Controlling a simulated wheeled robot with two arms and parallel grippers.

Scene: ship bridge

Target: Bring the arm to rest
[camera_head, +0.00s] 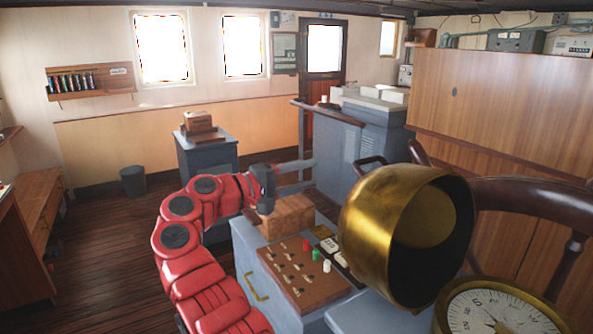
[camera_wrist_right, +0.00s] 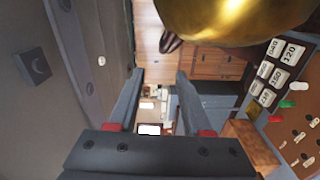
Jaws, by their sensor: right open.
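My right arm (camera_head: 181,236) is red with black joints and comes up from the bottom of the head view. My right gripper (camera_head: 268,205) is dark and sits at the left edge of a wooden box (camera_head: 288,217) on the grey console (camera_head: 248,238); I cannot tell if it touches the box. In the wrist view my right gripper (camera_wrist_right: 157,88) shows two dark fingers held apart with nothing between them. The wooden box also shows in the wrist view (camera_wrist_right: 252,143), beside the fingers on the right. My left gripper is in neither view.
A brass housing (camera_head: 408,232), a dial (camera_head: 493,312) and a dark wooden wheel (camera_head: 525,196) stand close on the right. A switch panel (camera_head: 303,272) with small knobs lies in front of the box. A grey pedestal (camera_head: 207,157) stands behind the arm. Floor (camera_head: 95,270) is open to the left.

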